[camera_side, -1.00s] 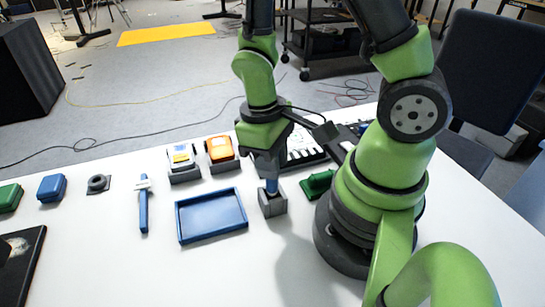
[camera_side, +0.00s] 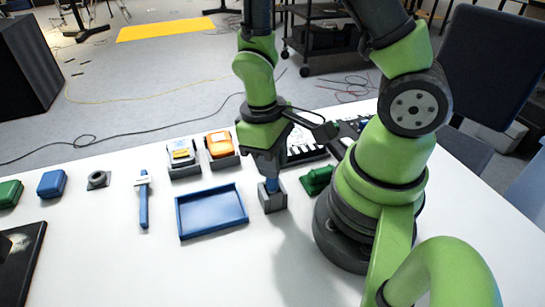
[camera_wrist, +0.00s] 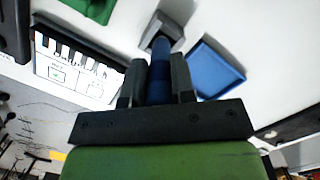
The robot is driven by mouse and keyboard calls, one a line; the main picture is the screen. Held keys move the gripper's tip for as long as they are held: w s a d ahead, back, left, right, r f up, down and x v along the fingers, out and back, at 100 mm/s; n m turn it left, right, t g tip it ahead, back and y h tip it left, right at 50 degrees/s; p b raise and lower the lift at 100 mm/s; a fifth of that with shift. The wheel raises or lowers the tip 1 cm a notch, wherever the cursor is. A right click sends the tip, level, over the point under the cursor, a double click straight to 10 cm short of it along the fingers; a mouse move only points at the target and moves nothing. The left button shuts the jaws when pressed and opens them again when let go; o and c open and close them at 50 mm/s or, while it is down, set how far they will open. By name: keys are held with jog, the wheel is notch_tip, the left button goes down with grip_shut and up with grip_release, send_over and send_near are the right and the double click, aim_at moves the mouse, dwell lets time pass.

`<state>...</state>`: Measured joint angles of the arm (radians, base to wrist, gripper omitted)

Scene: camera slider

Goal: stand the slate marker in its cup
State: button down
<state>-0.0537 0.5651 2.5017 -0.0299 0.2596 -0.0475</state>
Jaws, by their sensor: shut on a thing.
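My gripper (camera_side: 268,174) is shut on the slate-blue marker (camera_side: 271,185), which it holds upright. The marker's lower end meets the opening of the small grey cup (camera_side: 273,200) and looks to be inside it; how deep it sits is hidden. In the wrist view, the marker (camera_wrist: 160,72) stands between the two dark fingers of my gripper (camera_wrist: 158,80) and runs to the grey cup (camera_wrist: 165,27) beyond.
A blue tray (camera_side: 211,212) lies just left of the cup, and a green block (camera_side: 317,180) is close on the right. A blue stick-like tool (camera_side: 143,205) lies farther left. The front of the table is clear.

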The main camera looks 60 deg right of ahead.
jog(key=shift+f, duration=0.9)
dwell(0.7)
jog(key=c, duration=0.9)
grip_release()
jog(key=s+r+m+t, duration=0.1)
jog(key=r+t, duration=0.2)
jog(key=r, duration=0.5)
jog(key=s+a+r+m+t+y, duration=0.1)
jog(key=r+t, duration=0.2)
jog(key=r, duration=0.5)
jog(key=s+r+m+t+y, duration=0.1)
jog(key=r+m+t, duration=0.1)
jog(key=r, duration=0.6)
jog(key=shift+a+t, duration=0.3)
jog(key=shift+t, duration=0.2)
